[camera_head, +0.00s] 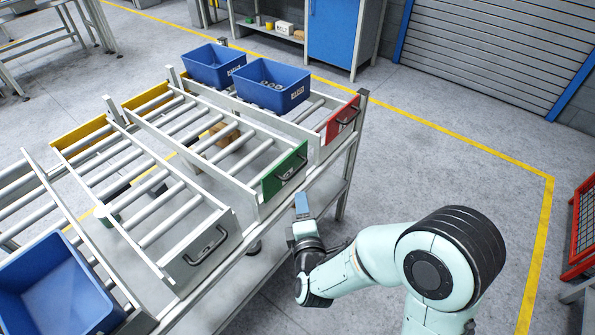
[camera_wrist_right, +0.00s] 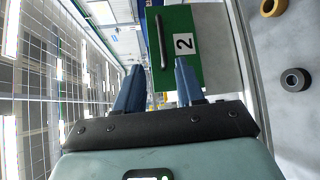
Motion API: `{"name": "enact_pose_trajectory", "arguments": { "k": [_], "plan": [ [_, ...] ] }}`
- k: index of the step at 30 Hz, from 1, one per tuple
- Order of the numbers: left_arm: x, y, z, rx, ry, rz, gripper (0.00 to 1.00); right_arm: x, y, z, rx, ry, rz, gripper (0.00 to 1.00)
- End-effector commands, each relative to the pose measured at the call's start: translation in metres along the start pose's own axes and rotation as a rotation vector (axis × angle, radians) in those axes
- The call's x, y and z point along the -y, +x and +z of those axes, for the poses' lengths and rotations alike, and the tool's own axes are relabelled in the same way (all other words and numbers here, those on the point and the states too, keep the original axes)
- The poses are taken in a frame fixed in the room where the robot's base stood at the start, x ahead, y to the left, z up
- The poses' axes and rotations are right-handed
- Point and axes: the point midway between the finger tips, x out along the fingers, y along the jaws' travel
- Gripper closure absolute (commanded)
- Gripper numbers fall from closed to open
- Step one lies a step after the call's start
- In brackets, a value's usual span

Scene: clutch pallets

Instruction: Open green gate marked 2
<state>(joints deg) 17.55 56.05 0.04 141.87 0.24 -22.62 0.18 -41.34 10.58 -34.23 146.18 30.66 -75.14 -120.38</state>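The green gate (camera_head: 284,172) closes the end of a roller lane and has a dark bar handle (camera_head: 293,168) on its outer face. In the right wrist view the green gate (camera_wrist_right: 187,72) shows a white label with a black 2 (camera_wrist_right: 184,43), and the handle (camera_wrist_right: 161,42) lies ahead, in line with the gap between my fingers. My right gripper (camera_head: 301,204) is just below and in front of the gate, apart from the handle. Its two blue fingers (camera_wrist_right: 158,88) are spread with nothing between them. My left gripper is not in view.
A red gate (camera_head: 342,118) stands on the lane behind, and a grey gate (camera_head: 205,250) on the nearer lane. Blue bins (camera_head: 271,85) sit on the far rack; another blue bin (camera_head: 58,290) is at lower left. The floor (camera_head: 430,165) right of the rack is clear.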

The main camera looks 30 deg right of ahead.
Motion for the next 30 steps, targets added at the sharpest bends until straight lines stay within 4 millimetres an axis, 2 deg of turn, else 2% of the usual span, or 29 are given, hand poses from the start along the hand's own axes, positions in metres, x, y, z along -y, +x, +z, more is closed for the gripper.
{"name": "enact_pose_trajectory", "arguments": {
  "k": [1, 11, 15, 21, 25, 30],
  "plan": [
    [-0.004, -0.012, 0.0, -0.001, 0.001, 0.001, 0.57, -0.005, 0.003, 0.001, 0.003, -0.008, 0.0, 0.62],
    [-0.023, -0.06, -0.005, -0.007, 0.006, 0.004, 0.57, -0.005, 0.021, 0.001, -0.008, 0.001, -0.007, 0.62],
    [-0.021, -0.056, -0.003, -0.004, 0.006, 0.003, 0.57, 0.001, 0.052, 0.001, -0.006, 0.008, -0.004, 0.62],
    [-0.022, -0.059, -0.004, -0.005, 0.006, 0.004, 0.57, 0.002, 0.093, 0.0, -0.007, 0.008, -0.004, 0.62],
    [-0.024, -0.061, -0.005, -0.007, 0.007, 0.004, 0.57, 0.002, 0.112, -0.001, -0.009, 0.008, -0.006, 0.62],
    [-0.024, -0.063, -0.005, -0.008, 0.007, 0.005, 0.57, 0.002, 0.125, -0.001, -0.009, 0.008, -0.007, 0.62]
  ]
}}
